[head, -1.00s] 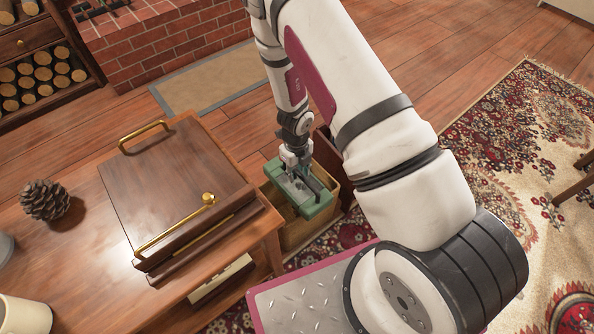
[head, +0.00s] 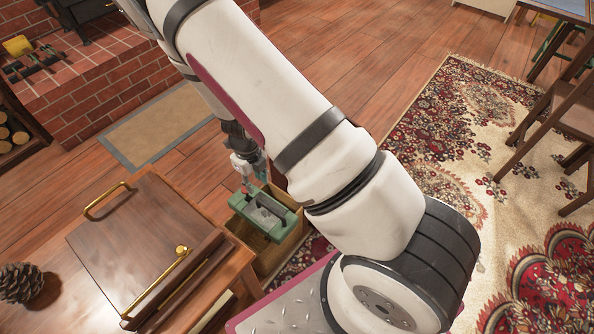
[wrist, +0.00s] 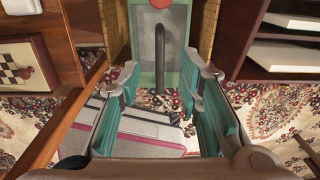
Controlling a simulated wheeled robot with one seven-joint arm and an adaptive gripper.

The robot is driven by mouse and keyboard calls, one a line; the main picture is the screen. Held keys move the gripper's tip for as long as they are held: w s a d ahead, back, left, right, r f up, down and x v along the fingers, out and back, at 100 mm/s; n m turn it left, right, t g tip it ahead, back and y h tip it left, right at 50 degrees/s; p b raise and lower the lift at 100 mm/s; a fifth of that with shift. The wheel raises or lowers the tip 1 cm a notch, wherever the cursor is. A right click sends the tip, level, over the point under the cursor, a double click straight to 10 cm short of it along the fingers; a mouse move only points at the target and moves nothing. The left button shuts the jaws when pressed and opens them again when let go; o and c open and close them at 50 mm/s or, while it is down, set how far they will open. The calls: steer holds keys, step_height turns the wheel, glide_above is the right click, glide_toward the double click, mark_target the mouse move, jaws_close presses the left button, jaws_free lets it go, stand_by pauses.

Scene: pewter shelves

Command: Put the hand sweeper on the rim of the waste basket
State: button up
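The green hand sweeper (head: 285,222) with a dark handle lies across the top of the tan waste basket (head: 291,248), seemingly on its rim. In the wrist view, the sweeper (wrist: 145,48) is at the top centre, with its curved dark handle pointing toward me and basket walls (wrist: 205,28) on both sides. My gripper (wrist: 162,108) is open, its teal-padded fingers wide apart on either side of the handle's near end and touching nothing that I can see. In the head view, my gripper (head: 248,180) is at the sweeper's far side. The exact rim contact is hidden.
A wooden table (head: 215,292) with a brass-handled box (head: 150,235) and a pinecone (head: 20,283) stands left of the basket. A brick hearth (head: 90,85) is behind. A patterned rug (head: 450,130) and chair (head: 570,125) are at right.

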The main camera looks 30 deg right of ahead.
steer(key=s+a+r+n+y, duration=0.25)
steer(key=r+n, duration=0.25)
steer(key=r, duration=0.4)
steer(key=s+a+r+n+y, duration=0.1)
steer(key=s+a+r+n, duration=0.3)
steer(key=r, duration=0.6)
steer(key=a+r+n+y, duration=0.1)
steer(key=a+r+n, duration=0.1)
steer(key=r+n, duration=0.55)
steer(key=s+d+r+n, duration=0.2)
steer(key=s+r+n, duration=0.5)
steer(key=s+r, duration=0.35)
steer(key=s+d+r+n+h, duration=0.1)
steer(key=s+d+n+h, duration=0.1)
steer(key=s, duration=0.5)
steer(key=s+d+r+n+h, duration=0.2)
steer(key=s+d+n, duration=0.2)
steer(key=s+n, duration=0.3)
steer(key=shift+s+d+r, duration=0.15)
steer(key=shift+s+d, duration=0.2)
steer(key=shift+s, duration=0.25)
step_height(320, 180, up, 26)
steer(key=t+p, duration=0.4)
steer(key=p, duration=2)
steer(key=shift+d+r+p, duration=0.2)
steer(key=shift+r+p, duration=0.05)
steer(key=shift+p, duration=0.15)
